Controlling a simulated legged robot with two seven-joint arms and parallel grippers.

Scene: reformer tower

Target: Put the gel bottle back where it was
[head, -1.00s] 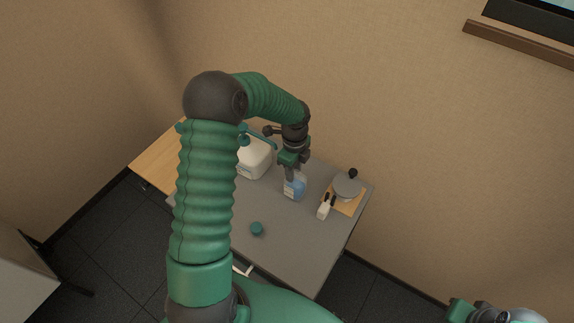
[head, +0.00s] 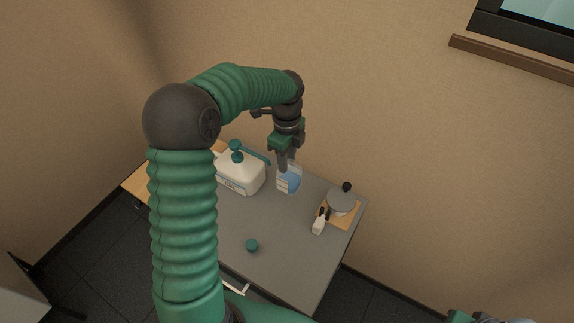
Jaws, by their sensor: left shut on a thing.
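The gel bottle (head: 290,181), clear blue with a pale label, is upright near the back of the grey table top (head: 285,235). My left gripper (head: 284,166) comes down on it from above, shut on its upper part. The fingers hide the bottle's top. I cannot tell whether its base touches the table. Only a sliver of my right arm shows at the bottom edge, without its fingers.
A white pump bottle (head: 240,176) with a teal pump stands left of the gel bottle. To the right are a wooden board (head: 351,216), a grey lidded pot (head: 342,202) and a small white bottle (head: 319,225). A teal cap (head: 252,246) lies in front.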

